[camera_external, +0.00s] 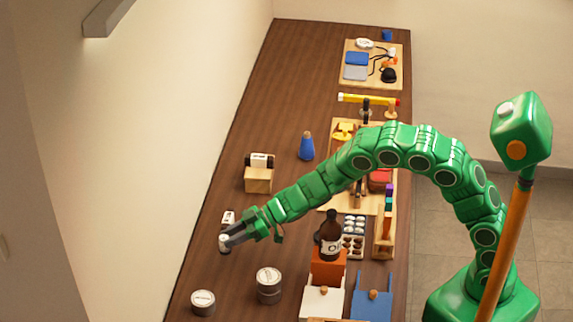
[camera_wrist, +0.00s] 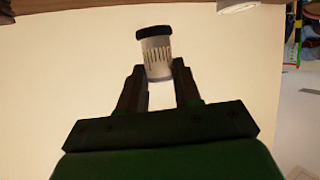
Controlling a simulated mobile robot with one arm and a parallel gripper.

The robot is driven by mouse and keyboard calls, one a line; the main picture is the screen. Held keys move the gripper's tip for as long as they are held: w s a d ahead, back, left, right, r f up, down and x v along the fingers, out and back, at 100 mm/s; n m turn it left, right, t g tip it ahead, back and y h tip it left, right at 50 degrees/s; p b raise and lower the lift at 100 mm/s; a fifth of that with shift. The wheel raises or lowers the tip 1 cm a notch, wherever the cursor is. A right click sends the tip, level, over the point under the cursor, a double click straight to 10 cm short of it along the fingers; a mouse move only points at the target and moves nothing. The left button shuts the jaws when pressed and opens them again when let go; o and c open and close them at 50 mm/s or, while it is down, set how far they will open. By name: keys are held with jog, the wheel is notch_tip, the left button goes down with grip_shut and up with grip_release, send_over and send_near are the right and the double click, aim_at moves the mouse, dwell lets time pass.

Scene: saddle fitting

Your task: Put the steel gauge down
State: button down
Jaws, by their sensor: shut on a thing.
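My gripper (camera_external: 236,240) is at the end of my green arm, over the left part of the table near the wall. It is shut on a small pale grey cylinder, which I take for the steel gauge (camera_external: 224,244). In the wrist view the gauge (camera_wrist: 157,57) sits between the tips of my gripper (camera_wrist: 160,85). It has a dark band at one end and rows of dark marks on its side. I cannot tell how high above the table it is.
A small white block (camera_external: 229,217) stands just behind my gripper. Bare tabletop (camera_external: 200,268) lies between gripper and tins.

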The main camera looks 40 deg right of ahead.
aim_at(222, 244)
jog(key=shift+w+a+f, duration=0.35)
jog(key=shift+w+f, duration=0.05)
jog(key=shift+f, duration=0.2)
jog(key=shift+w+a+f, duration=0.35)
jog(key=shift+f, duration=0.25)
jog(key=shift+w+a+f, duration=0.35)
jog(key=shift+w+f, duration=0.05)
jog(key=shift+f, duration=0.2)
jog(key=shift+w+f, duration=0.1)
jog(key=shift+f, duration=1.55)
jog(key=c, duration=0.8)
grip_release()
jog(key=shift+f, duration=0.15)
jog(key=shift+d+r, duration=0.4)
jog(key=shift+d, duration=0.05)
jog(key=shift+v, duration=5.5)
